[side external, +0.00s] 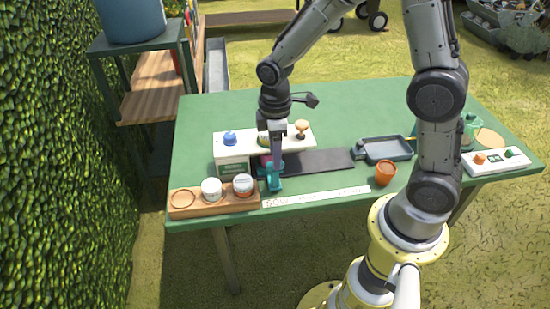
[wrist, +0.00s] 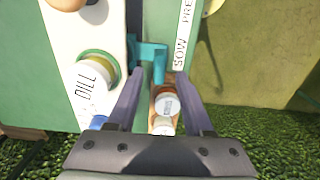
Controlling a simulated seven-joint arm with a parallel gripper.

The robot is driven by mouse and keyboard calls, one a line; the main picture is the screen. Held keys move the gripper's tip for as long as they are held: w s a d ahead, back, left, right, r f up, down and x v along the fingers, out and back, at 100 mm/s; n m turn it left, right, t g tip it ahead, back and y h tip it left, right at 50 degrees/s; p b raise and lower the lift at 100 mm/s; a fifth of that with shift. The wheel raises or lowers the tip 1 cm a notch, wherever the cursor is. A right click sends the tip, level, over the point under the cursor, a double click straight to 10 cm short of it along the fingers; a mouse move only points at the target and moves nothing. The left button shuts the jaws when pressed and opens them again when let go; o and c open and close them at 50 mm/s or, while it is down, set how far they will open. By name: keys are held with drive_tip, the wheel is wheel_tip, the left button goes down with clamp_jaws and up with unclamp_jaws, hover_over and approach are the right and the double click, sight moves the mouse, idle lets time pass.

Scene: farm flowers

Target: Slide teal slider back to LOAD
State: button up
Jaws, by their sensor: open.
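The teal slider (side external: 274,180) stands at the left end of a dark track (side external: 320,161), in front of the white-topped box (side external: 234,160). My gripper (side external: 276,163) points down at the slider. In the wrist view the slider (wrist: 151,62) shows as a teal bracket ahead of and between the fingertips of my gripper (wrist: 160,80). The two fingers are spread apart. I cannot tell whether either finger touches the slider. A LOAD marking is not readable in either view.
A wooden holder (side external: 215,208) with white jars stands left of the slider. A lettered white strip (side external: 316,197) lies along the table's front. An orange pot (side external: 386,173) and a dark tray (side external: 388,149) stand to the right. The green table (side external: 365,103) is clear at the back.

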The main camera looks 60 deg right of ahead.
drive_tip(key=shift+f, duration=1.15)
clamp_jaws()
idle(0.6)
